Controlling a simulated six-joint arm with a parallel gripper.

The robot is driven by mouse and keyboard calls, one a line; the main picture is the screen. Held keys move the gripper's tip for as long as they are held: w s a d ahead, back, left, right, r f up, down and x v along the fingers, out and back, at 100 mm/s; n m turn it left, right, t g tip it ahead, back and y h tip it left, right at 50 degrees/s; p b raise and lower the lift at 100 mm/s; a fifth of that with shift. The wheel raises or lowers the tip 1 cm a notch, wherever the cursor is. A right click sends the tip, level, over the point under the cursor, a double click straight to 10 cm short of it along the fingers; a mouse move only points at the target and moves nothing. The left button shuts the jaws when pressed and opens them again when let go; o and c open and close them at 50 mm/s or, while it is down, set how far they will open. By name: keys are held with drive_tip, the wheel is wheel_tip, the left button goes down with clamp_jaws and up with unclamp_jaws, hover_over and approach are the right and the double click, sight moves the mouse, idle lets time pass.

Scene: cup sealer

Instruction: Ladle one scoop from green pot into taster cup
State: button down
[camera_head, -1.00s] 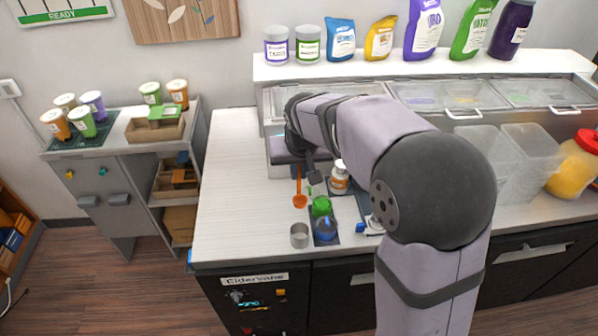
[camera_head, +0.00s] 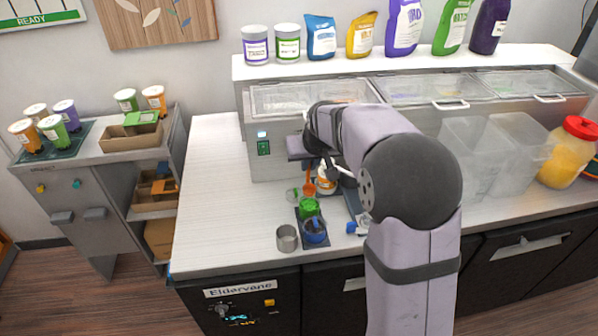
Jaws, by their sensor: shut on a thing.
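My gripper (camera_head: 322,164) is shut on the orange ladle (camera_head: 309,182), which hangs down from it. My arm partly hides the fingers. The ladle's bowl end is just behind the green pot (camera_head: 309,207) in the picture; I cannot tell whether it is above the rim or apart from it. The green pot stands on a dark mat, with a blue pot (camera_head: 315,231) in front of it. A small clear cup (camera_head: 292,195) stands left of the green pot and a grey metal cup (camera_head: 287,238) left of the blue pot. I cannot tell which is the taster cup.
A sealer machine (camera_head: 262,150) is at the back. The counter (camera_head: 215,190) is clear on the left. Clear bins (camera_head: 475,155) stand on the right.

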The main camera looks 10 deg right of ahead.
sight(309, 185)
drive_tip(key=shift+w+d+f, duration=0.1)
drive_tip(key=shift+w+d, duration=0.05)
drive_tip(key=shift+d, duration=0.05)
drive_tip(key=shift+f+b, duration=3.15)
drive_tip(key=shift+f, duration=1)
drive_tip(key=shift+r, duration=0.15)
drive_tip(key=shift+r+p, duration=2.65)
drive_tip(key=shift+r, duration=0.65)
